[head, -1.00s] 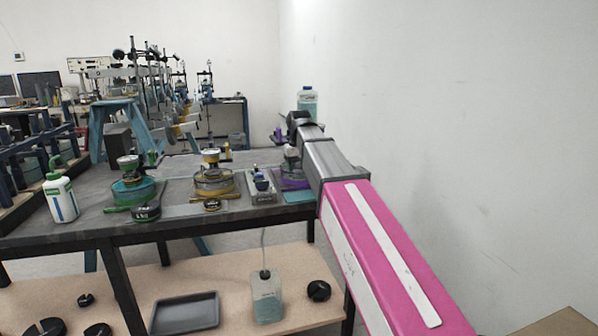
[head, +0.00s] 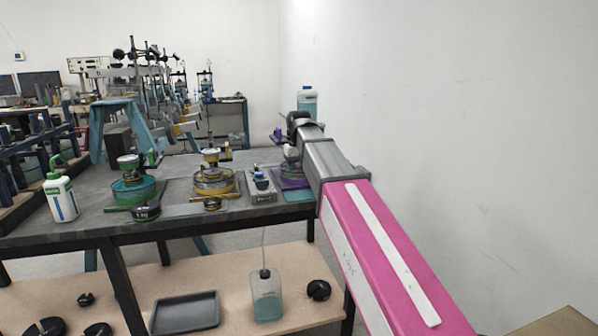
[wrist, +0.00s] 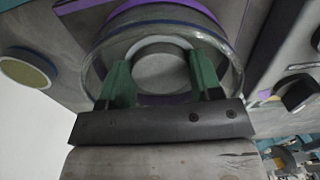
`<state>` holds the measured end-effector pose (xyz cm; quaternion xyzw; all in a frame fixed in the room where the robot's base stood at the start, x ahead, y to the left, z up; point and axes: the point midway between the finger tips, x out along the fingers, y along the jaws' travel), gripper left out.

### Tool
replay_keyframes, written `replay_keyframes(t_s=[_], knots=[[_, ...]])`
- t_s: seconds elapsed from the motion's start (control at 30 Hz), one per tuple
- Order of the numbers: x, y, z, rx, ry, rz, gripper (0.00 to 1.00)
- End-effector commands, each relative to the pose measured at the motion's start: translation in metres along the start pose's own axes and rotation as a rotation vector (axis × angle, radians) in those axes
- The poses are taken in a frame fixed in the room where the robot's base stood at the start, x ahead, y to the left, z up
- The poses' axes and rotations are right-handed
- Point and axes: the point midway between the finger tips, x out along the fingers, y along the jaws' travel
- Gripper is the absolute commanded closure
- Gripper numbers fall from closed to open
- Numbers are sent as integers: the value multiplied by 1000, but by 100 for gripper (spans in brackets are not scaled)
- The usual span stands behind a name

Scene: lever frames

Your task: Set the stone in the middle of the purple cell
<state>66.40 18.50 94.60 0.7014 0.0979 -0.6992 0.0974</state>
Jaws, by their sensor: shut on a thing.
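The purple cell (head: 294,183) is a clear round dish with a purple band, at the right end of the bench in the head view. In the wrist view the cell (wrist: 236,75) fills the top middle, with its rim around my fingertips. My gripper (wrist: 161,76) has green fingers shut on the stone (wrist: 160,68), a round grey disc. In the wrist view the stone appears within the cell's rim, near its middle. I cannot tell whether it touches the cell's floor. In the head view my arm partly covers the cell, and the stone cannot be made out clearly.
A yellow cell (head: 214,186) and a green cell (head: 132,191) stand to the left on the bench. A small grey box (head: 262,188) with dark knobs sits just left of the purple cell. A bottle (head: 307,101) stands behind my arm. A wall is at right.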

Motion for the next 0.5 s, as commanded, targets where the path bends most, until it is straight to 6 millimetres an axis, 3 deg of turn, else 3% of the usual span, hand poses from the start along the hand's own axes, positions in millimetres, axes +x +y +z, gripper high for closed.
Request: replay_keyframes(t_s=[0.23, 0.27, 0.3, 0.5], knots=[[6, 0, 2, 0, -4, -1, 66], [6, 0, 2, 0, -4, -1, 38], [6, 0, 3, 0, -4, -1, 25], [7, 0, 3, 0, -5, 0, 22]])
